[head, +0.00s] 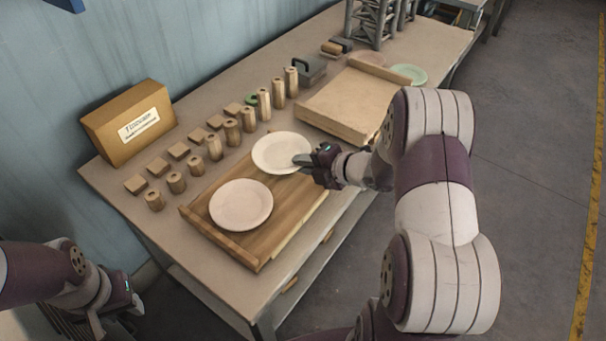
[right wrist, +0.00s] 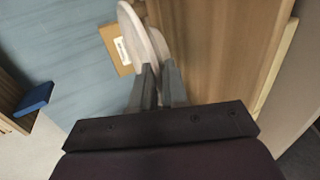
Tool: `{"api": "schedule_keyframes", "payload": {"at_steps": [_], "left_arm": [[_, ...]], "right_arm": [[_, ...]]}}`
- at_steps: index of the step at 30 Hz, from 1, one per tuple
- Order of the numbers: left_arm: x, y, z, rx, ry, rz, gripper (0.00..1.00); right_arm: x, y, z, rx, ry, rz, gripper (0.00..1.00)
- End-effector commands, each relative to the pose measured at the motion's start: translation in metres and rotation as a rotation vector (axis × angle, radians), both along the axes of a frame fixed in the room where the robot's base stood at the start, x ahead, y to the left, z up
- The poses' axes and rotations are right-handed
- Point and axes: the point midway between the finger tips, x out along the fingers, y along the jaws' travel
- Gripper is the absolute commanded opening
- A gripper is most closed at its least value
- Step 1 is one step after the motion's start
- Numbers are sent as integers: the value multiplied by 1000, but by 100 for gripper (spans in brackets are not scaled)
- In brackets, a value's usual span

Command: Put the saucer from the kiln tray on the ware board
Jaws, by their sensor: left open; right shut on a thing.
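My right gripper (head: 308,160) is shut on the rim of a cream saucer (head: 282,150). The held saucer is roughly level over the far end of the brown wooden ware board (head: 222,237); I cannot tell whether it touches the board. A second pale saucer (head: 241,205) lies on the board's near half. In the right wrist view the fingers (right wrist: 158,88) pinch the saucer (right wrist: 136,32), seen nearly edge-on. A pale tan block-like tray (head: 345,100), probably the kiln tray, stands beyond with a bare top. My left gripper (head: 128,298) is open and empty, low beside the table.
Several wooden cylinders (head: 232,132) and small blocks (head: 179,151) line the table left of the board. A labelled cardboard box (head: 130,122) stands by the wall.

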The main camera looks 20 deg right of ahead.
Motion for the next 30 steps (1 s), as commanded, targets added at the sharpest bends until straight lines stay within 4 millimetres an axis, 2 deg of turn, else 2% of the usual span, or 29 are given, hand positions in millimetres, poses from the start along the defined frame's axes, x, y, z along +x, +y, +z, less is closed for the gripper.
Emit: {"api": "schedule_keyframes", "payload": {"at_steps": [6, 8, 15, 16, 17, 26, 30], "left_arm": [[0, 0, -1, 0, 0, 0, 42], [0, 0, -1, 0, 0, 0, 42], [0, 0, -3, 0, 0, 0, 42], [0, 0, -3, 0, 0, 0, 42], [0, 0, -2, 0, 0, 0, 42], [0, 0, 0, 0, 0, 0, 42], [0, 0, -1, 0, 0, 0, 42]], "right_arm": [[0, 1, -35, 3, 3, 0, 0], [0, 0, -39, 1, 0, 0, 0], [0, 0, -41, 1, -1, 0, 0], [0, 0, -41, 0, 0, 0, 20], [0, 0, -40, 0, 0, 0, 24], [0, 0, -37, 0, 0, 0, 24], [-10, -7, -32, -1, -1, -3, 24]]}}
